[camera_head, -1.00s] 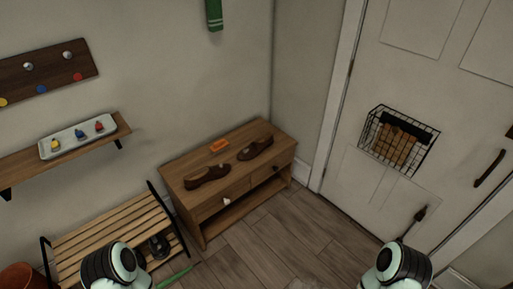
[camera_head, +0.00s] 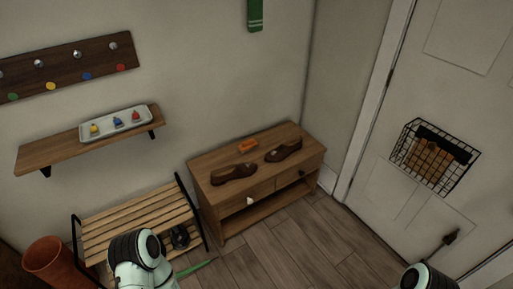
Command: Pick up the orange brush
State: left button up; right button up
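The orange brush (camera_head: 248,146) is a small orange block lying on top of a wooden cabinet (camera_head: 225,161), towards its back edge. Two brown shoes lie in front of it and beside it: one at the left (camera_head: 233,174) and one at the right (camera_head: 284,150). Parts of my two arms show at the bottom edge, one left of centre and one at the right. Neither gripper's fingers can be made out, and both arms are well apart from the brush.
A slatted bench (camera_head: 137,222) with dark shoes stands left of the cabinet. A wall shelf (camera_head: 50,153) holds a white tray (camera_head: 88,137). A wire basket (camera_head: 464,160) hangs on the door at the right. An orange-brown pot (camera_head: 52,258) stands at bottom left. Floor before the cabinet is clear.

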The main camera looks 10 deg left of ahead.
aim_at(249, 143)
jog(key=i+l+u, duration=0.15)
jog(key=i+l, duration=0.4)
jog(key=i, duration=0.3)
jog(key=i+l+u, duration=0.2)
jog(key=i+l, duration=0.4)
jog(key=i, duration=0.2)
jog(key=i+l, duration=0.3)
jog(key=i, duration=0.25)
jog(key=i+l, duration=0.3)
jog(key=i, duration=0.2)
